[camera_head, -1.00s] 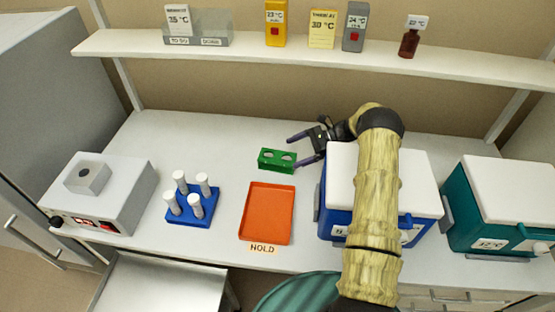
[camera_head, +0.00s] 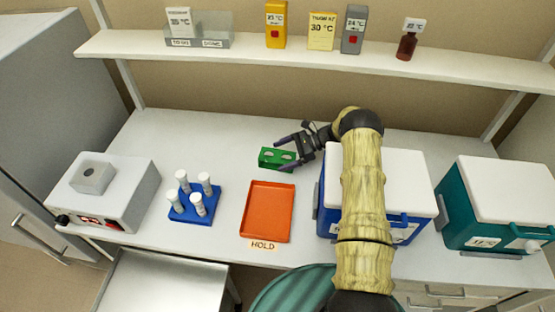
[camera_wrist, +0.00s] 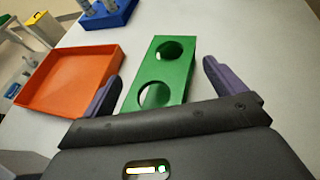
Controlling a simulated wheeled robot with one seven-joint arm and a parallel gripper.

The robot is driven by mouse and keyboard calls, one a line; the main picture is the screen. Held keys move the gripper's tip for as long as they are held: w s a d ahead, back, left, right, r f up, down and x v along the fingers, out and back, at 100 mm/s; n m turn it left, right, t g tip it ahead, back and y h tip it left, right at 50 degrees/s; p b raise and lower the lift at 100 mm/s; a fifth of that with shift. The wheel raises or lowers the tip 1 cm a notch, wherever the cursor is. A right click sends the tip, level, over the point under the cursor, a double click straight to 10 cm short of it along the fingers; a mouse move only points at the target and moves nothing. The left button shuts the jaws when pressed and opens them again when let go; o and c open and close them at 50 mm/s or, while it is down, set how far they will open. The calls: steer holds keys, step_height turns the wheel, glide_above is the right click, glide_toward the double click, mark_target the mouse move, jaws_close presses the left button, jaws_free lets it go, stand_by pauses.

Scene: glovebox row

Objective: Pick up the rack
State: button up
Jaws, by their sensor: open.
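A green rack (camera_head: 270,158) with two round holes stands on the bench behind the orange tray. The wrist view also shows the green rack (camera_wrist: 165,72), its holes empty. My gripper (camera_head: 283,154) is open, with its fingers on either side of the rack's right end. In the wrist view my gripper (camera_wrist: 160,80) has its two purple fingers apart, with the near part of the rack between them. Whether either finger touches the rack I cannot tell. A blue rack (camera_head: 193,208) holding several white-capped tubes stands to the left.
An orange tray (camera_head: 267,213) lies in front of the green rack, above a HOLD label (camera_head: 263,245). A blue cooler (camera_head: 330,208) stands right, partly behind my arm, with a teal cooler (camera_head: 487,207) beyond. A grey device (camera_head: 107,195) stands left. A shelf (camera_head: 320,61) runs above.

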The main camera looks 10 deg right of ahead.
steer(key=c, duration=1.4)
steer(key=shift+r, duration=0.15)
step_height(320, 180, up, 10)
steer(key=b, duration=0.3)
